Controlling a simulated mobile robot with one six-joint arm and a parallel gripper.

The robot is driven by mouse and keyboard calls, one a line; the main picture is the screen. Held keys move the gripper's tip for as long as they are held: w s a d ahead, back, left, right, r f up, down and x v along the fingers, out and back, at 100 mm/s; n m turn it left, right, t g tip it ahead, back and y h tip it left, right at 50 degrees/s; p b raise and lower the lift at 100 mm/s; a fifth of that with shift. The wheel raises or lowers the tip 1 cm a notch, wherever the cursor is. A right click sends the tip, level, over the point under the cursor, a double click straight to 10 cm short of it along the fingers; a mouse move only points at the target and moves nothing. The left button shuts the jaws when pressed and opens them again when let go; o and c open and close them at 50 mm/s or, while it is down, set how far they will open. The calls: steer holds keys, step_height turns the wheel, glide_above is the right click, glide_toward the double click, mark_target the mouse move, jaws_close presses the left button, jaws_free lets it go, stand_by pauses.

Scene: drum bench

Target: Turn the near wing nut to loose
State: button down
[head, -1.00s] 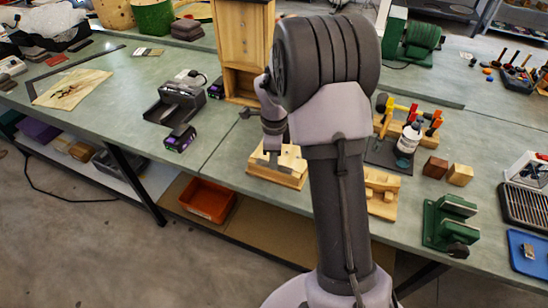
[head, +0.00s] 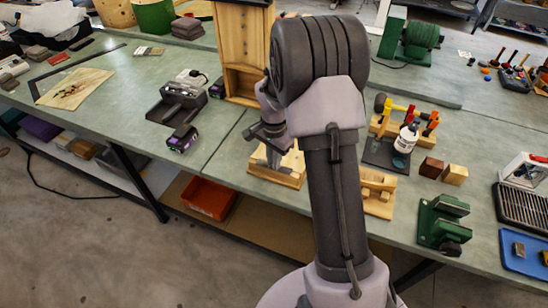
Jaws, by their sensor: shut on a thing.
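A pale wooden block (head: 288,174) sits near the front edge of the bench, just left of my arm. My gripper (head: 270,158) points down over this block, with its grey fingers at the block's top. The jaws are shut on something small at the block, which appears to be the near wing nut. The nut itself is hidden by the fingers and wrist, so its angle cannot be told. My arm also covers the area to the right of the block.
A tall wooden cabinet (head: 243,60) stands behind my gripper. A notched wooden fixture (head: 378,192) and a green vise (head: 441,222) stand to the right of my arm.

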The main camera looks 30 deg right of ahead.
steer(key=n+p, duration=0.2)
steer(key=n, duration=0.4)
steer(key=n+p, duration=0.2)
steer(key=n, duration=0.4)
steer(key=shift+n, duration=0.3)
steer(key=n+p, duration=0.2)
steer(key=n, duration=0.4)
steer(key=shift+a, duration=0.1)
steer(key=n+p, duration=0.1)
steer(key=n, duration=0.5)
steer(key=shift+p, duration=0.4)
steer(key=c, duration=1.5)
jaws_free()
steer(key=shift+o, duration=0.2)
steer(key=shift+r, duration=0.1)
